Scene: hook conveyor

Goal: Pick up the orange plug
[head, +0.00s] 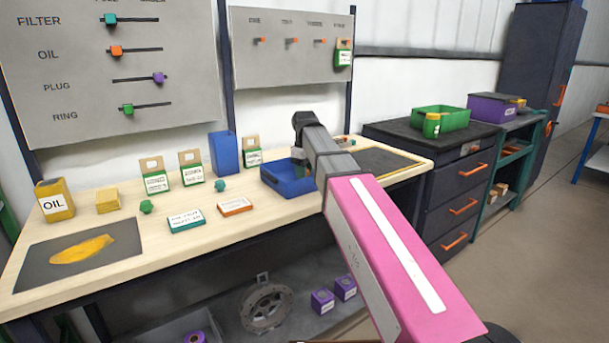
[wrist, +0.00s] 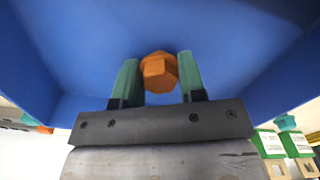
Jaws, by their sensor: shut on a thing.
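The orange plug (wrist: 159,71) shows in the wrist view as a faceted orange piece between the two green fingers of my gripper (wrist: 157,78). My gripper is shut on it, one finger on each side. Blue walls of the open blue bin (wrist: 70,45) surround the fingers and plug. In the head view my arm reaches over the workbench to the blue bin (head: 283,186), with the gripper at its right part. I cannot make out the plug in the head view.
On the workbench (head: 130,215), left of the bin, stand a tall blue box (head: 223,153), labelled green-and-tan cards (head: 155,180), small green pieces (head: 146,207) and a yellow oil can (head: 54,201). A peg panel (head: 292,45) hangs behind. A dark drawer cabinet (head: 440,190) stands right.

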